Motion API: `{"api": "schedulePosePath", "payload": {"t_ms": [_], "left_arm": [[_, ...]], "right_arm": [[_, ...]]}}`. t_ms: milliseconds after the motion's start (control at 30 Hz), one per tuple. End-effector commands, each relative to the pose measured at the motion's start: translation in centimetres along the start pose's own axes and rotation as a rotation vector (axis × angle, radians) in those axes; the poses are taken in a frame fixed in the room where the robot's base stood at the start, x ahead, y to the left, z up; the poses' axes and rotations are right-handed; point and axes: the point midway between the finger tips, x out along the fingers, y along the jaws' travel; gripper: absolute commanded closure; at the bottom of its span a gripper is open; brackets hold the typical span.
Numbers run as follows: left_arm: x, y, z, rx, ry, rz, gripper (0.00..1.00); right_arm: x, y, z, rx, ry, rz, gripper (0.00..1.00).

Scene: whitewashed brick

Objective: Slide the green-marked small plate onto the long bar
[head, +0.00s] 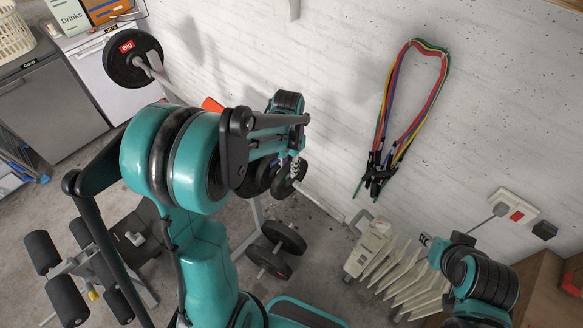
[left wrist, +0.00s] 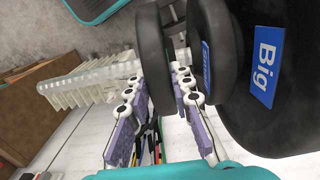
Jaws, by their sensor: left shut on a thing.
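My left gripper (left wrist: 160,115) is shut on a black plate (left wrist: 153,60), which stands edge-on between its fingers in the left wrist view. In the head view the left gripper (head: 293,166) is partly covered by my arm, and a dark plate with a green mark (head: 289,183) shows just below it. The long bar (head: 322,206) runs toward the lower right there, with a large red-labelled "Big" plate (head: 132,58) at its far left end. Its middle is hidden by my arm.
Blue-labelled plates, including a large "Big" one (left wrist: 268,70), stand close beside the held plate in the left wrist view. A dumbbell (head: 277,248) is below the bar. An off-white ribbed radiator (head: 385,262) stands near my right arm. Bands (head: 385,115) hang on the wall.

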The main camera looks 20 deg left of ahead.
Motion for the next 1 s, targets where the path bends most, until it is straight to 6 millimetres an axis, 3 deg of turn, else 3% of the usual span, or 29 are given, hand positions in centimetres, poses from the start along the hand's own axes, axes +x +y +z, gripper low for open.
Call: {"api": "schedulePosePath", "payload": {"t_ms": [500,933,967,1000], "left_arm": [[-0.1,-1.7,0.0,-0.001,0.000,0.000,1.00],[-0.1,-2.0,0.0,0.000,0.000,0.000,1.00],[-0.1,-2.0,0.0,0.000,0.000,0.000,0.76],[-0.1,-2.0,0.0,0.000,0.000,0.000,0.65]], "right_arm": [[0.1,0.0,0.1,0.000,0.000,0.000,0.69],[0.1,0.0,0.1,0.000,0.000,0.000,0.69],[0.1,0.0,0.1,0.000,0.000,0.000,0.69],[0.1,0.0,0.1,0.000,0.000,0.000,0.69]]}}
